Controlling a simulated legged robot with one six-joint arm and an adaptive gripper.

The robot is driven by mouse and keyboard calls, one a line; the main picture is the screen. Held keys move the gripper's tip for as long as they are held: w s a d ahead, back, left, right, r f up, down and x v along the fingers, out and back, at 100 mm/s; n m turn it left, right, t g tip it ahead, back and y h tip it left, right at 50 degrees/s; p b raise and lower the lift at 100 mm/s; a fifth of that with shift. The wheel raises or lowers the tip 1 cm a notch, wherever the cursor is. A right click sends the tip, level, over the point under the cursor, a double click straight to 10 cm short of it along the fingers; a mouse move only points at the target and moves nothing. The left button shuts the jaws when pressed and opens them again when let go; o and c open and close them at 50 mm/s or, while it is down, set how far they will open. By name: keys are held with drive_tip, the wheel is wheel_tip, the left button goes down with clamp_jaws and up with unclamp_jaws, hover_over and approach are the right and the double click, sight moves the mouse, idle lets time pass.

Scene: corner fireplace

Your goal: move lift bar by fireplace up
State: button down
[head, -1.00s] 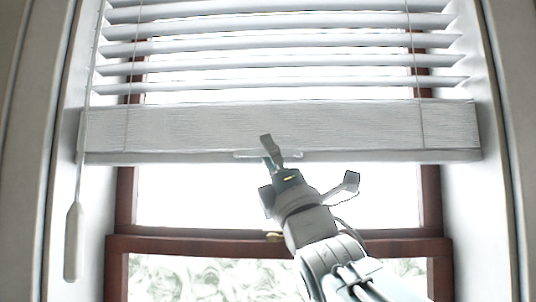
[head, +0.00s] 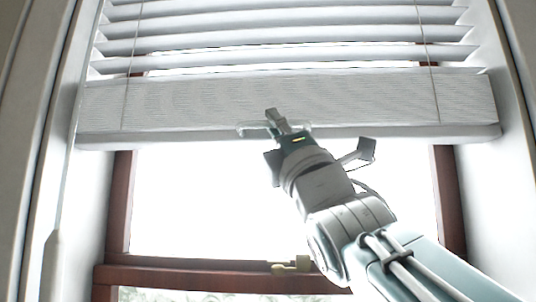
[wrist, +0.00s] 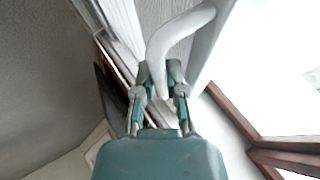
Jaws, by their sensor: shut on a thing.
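The lift bar is the pale bottom rail of the white window blind (head: 200,105), lying nearly level across the window in the head view. A small clear handle (head: 247,130) sticks out at the middle of its lower edge. My gripper (head: 277,122) is at this handle, its fingers shut on it. In the wrist view the handle shows as a curved whitish piece (wrist: 180,32) running down between the two fingers of my gripper (wrist: 162,92).
White slats (head: 290,32) hang above the rail. Brown window frame (head: 200,278) with a brass latch (head: 290,265) lies below. White side walls (head: 497,200) flank the opening. A pull cord's white end (head: 50,265) hangs at left. Bright glass below the rail is clear.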

drive_tip(key=shift+r, duration=1.15)
drive_tip(key=c, duration=0.7)
unclamp_jaws()
drive_tip(key=shift+w, duration=0.1)
drive_tip(key=v, duration=1.2)
drive_tip(key=shift+a+f, duration=0.1)
